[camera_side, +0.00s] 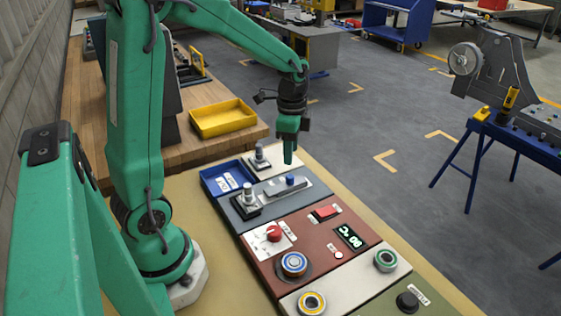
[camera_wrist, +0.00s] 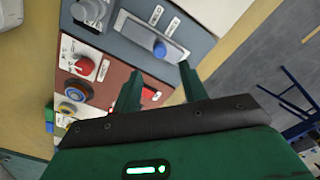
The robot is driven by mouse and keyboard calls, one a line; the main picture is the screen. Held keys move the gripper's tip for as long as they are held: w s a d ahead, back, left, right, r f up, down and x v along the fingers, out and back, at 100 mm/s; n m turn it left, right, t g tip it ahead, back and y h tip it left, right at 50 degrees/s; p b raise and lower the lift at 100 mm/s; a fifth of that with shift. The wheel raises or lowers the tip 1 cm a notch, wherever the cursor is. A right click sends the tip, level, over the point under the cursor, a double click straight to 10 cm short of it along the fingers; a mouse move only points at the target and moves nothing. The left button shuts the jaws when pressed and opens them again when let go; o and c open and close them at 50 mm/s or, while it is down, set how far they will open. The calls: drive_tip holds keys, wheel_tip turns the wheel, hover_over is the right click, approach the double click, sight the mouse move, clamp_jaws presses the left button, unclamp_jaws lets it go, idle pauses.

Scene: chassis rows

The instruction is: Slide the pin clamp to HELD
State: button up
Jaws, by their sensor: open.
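A slider with a blue knob (camera_side: 290,180) on a grey track plate is likely the pin clamp. In the wrist view its blue knob (camera_wrist: 160,48) sits toward the right part of the track (camera_wrist: 136,32). My gripper (camera_side: 289,160) points down above the panel, close to the slider in the side view. In the wrist view my gripper (camera_wrist: 158,82) has its fingers apart and nothing between them. The knob shows beyond the fingertips and appears apart from them.
A red section holds a red knob (camera_side: 273,233), a red switch (camera_side: 326,212) and a display (camera_side: 350,236). A yellow bin (camera_side: 223,118) sits behind.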

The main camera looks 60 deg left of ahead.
sight(290, 176)
drive_tip(key=shift+f, duration=3.9)
drive_tip(key=shift+c, duration=0.2)
